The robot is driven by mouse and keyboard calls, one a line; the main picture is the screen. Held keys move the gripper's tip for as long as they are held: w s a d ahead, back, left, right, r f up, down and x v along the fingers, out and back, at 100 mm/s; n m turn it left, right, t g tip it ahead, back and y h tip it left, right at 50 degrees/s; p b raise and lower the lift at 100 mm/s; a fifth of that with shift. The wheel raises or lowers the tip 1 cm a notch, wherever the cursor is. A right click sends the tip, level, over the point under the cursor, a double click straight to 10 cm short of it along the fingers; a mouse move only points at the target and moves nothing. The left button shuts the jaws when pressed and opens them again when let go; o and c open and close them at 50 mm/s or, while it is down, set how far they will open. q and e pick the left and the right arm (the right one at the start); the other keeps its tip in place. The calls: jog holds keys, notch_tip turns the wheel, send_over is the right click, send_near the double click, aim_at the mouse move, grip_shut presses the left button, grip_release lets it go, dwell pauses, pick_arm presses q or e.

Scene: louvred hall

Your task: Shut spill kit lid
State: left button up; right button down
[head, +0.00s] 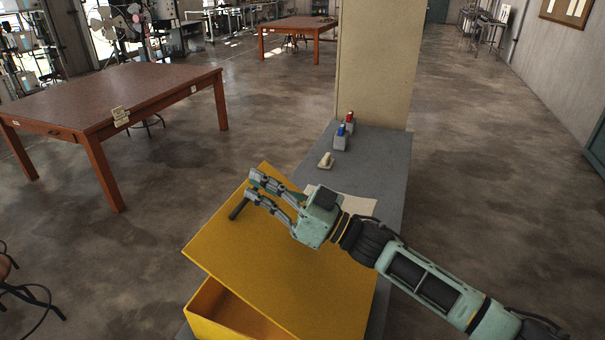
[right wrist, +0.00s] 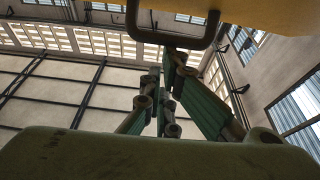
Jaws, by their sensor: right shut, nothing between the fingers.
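The spill kit is a yellow box (head: 213,308) at the bottom of the head view. Its yellow lid (head: 305,285) is tilted partly open, with a gap showing the inside at the lower left. A dark handle (head: 238,209) sticks out near the lid's far left edge. My right gripper (head: 251,184) is shut and empty, over the lid close to the handle; whether it touches is unclear. In the right wrist view the dark handle (right wrist: 172,44) loops across the top by the fingertips, and the lid (right wrist: 275,18) fills the upper right. My left gripper is out of view.
The box is at the near end of a grey bench (head: 375,165). On it are a paper sheet (head: 352,203), a small beige object (head: 326,161) and two small containers with blue (head: 341,138) and red (head: 349,120) tops. A pillar (head: 375,70) stands behind.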

aim_at(254, 226)
jog(key=a+f, duration=0.2)
jog(key=w+a+f+h, duration=0.1)
jog(key=a+f, duration=0.1)
jog(key=f, duration=0.1)
jog(key=a+f+h, duration=0.1)
jog(key=a+f, duration=0.1)
jog(key=shift+w+a+f+g, duration=0.15)
jog(key=shift+w+f+g, duration=0.1)
jog(key=shift+w+g, duration=0.1)
jog(key=w+a+f+g+h, duration=0.1)
jog(key=a+f+h, duration=0.3)
jog(key=f, duration=0.8)
jog(key=shift+w+a+b, duration=0.2)
jog(key=shift+a+b, duration=0.1)
jog(key=shift+s+d+r+p, duration=0.4)
jog(key=shift+d+r+p, duration=0.25)
jog(key=shift+d+r, duration=0.7)
jog(key=shift+s+d+r+p, duration=0.45)
jog(key=shift+d+r+p, duration=0.25)
jog(key=shift+d+r, duration=0.65)
jog(key=shift+s+d+r+p, duration=0.4)
jog(key=shift+d+r+p, duration=0.25)
jog(key=shift+d+r, duration=0.7)
